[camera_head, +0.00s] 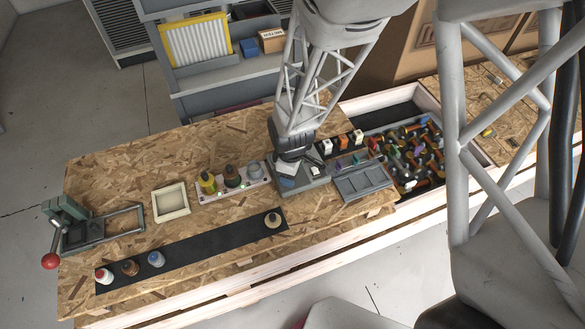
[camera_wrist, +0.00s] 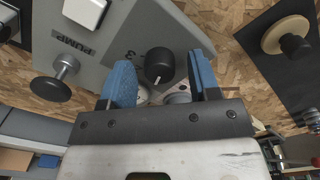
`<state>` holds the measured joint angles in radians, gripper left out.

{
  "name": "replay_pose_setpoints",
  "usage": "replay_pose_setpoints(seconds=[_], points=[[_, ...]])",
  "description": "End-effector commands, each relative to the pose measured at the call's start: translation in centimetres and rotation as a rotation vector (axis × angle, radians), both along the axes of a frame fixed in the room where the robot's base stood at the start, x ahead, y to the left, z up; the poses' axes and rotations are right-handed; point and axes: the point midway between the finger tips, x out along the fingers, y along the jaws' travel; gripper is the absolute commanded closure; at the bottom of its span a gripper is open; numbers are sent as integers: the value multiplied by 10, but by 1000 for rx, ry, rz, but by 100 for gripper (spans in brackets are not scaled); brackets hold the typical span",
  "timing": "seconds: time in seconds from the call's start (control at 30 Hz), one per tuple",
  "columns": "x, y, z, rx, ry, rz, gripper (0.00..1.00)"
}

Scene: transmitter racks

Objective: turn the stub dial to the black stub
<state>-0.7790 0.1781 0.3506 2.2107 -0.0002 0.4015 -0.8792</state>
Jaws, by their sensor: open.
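In the wrist view a black round dial (camera_wrist: 158,64) with a white pointer line sits on a grey panel (camera_wrist: 125,50). The line points toward the bottom of the picture, leaning slightly left. My gripper (camera_wrist: 160,62) is open, with one blue finger on each side of the dial and gaps visible between. Small pale and grey round parts (camera_wrist: 178,97) show below the dial, partly hidden; I cannot tell a black stub among them. In the head view my gripper is low over the grey panel (camera_head: 312,179), which hides the dial.
The panel also has a white button (camera_wrist: 86,10), a PUMP label and a black-knobbed plunger (camera_wrist: 58,78). Coloured pegs stand on a white board (camera_head: 215,195) and a black strip (camera_head: 200,250). A bin of coloured parts (camera_head: 415,150) lies right.

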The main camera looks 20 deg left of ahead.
Motion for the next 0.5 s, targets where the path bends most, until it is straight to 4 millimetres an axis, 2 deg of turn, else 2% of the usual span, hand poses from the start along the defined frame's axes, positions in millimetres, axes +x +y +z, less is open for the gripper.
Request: replay_pose_setpoints(seconds=[0.37,0.4,0.5], points=[[0,0,-3,0,0,0,44],[0,0,-3,0,0,0,45],[0,0,-3,0,0,0,61]])
